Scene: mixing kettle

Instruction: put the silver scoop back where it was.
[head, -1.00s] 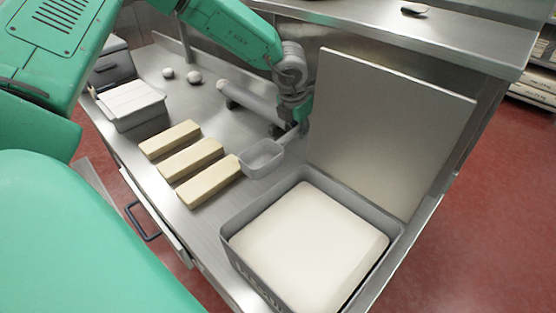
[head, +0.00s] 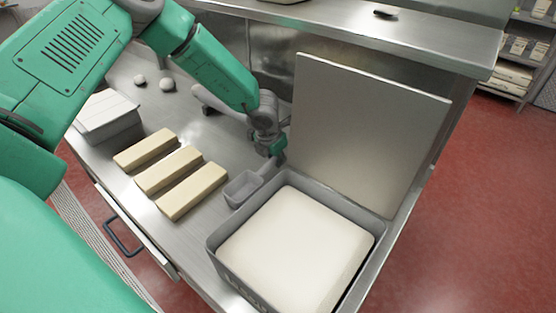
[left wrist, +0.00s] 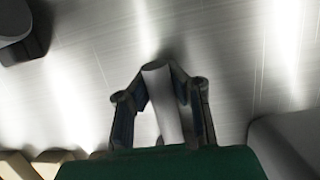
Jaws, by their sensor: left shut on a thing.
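The silver scoop (head: 243,189) shows in the head view as a small grey box-shaped pan just left of the large grey tub. My left gripper (head: 270,150) is at its handle end, low over the steel counter. In the left wrist view the left gripper (left wrist: 162,105) is shut on the scoop's handle (left wrist: 163,95), a pale rod between the two fingers. Whether the scoop touches the counter I cannot tell. My right gripper is not in view.
The grey tub (head: 216,247) of white powder or dough stands right of the scoop. Its pale lid (head: 365,130) leans upright behind. Several yellow blocks (head: 192,190) lie to the left, with a pale lidded box (head: 107,117) and two white balls (head: 167,84) beyond.

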